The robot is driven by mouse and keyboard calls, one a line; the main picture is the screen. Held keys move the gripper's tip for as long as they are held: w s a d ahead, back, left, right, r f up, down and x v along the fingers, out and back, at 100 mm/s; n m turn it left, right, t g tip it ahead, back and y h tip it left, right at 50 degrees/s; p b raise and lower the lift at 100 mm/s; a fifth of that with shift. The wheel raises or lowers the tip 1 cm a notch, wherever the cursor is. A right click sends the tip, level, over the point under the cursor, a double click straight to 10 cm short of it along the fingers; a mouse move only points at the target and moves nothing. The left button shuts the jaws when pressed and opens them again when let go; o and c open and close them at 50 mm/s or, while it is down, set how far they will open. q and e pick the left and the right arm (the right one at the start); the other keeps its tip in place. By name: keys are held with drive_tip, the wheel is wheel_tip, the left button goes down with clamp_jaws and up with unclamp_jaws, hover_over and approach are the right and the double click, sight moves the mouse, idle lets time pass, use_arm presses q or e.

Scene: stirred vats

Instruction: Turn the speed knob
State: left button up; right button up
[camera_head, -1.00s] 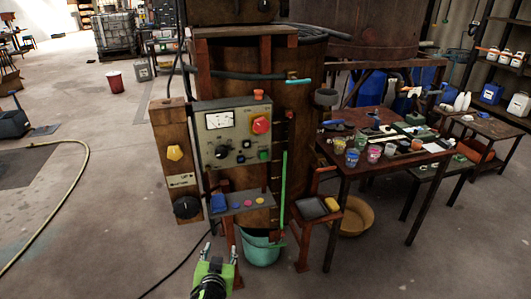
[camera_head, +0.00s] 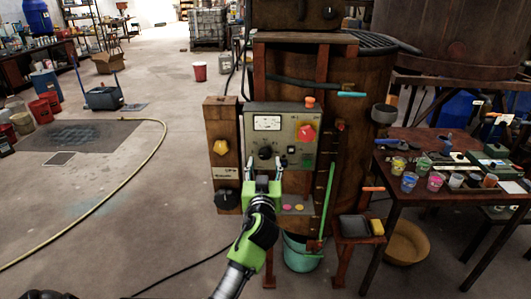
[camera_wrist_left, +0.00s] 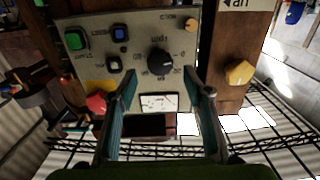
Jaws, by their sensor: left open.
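The speed knob (camera_head: 265,153) is a round black knob with an rpm scale, low on the left of the grey control panel (camera_head: 283,109). In the left wrist view, which is upside down, the knob (camera_wrist_left: 160,63) appears just beyond and centred between my fingertips. My left gripper (camera_head: 263,178) is open and empty, in front of the panel's lower edge, below the knob in the head view. Its two fingers (camera_wrist_left: 160,76) are spread on both sides of the knob's line; contact cannot be made out. My right gripper is not in view.
The panel also has a meter (camera_head: 267,123), a red knob (camera_head: 306,133) and a small black knob (camera_wrist_left: 113,63). A wooden post (camera_head: 224,126) with a yellow knob (camera_head: 220,147) stands left. A small shelf (camera_head: 310,208) juts out below. A cluttered table (camera_head: 400,190) stands right.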

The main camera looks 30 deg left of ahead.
sight(265, 155)
use_arm(q)
drive_tip(key=shift+p+x, duration=0.4)
drive_tip(key=shift+x, duration=2.2)
drive_tip(key=c, duration=1.1)
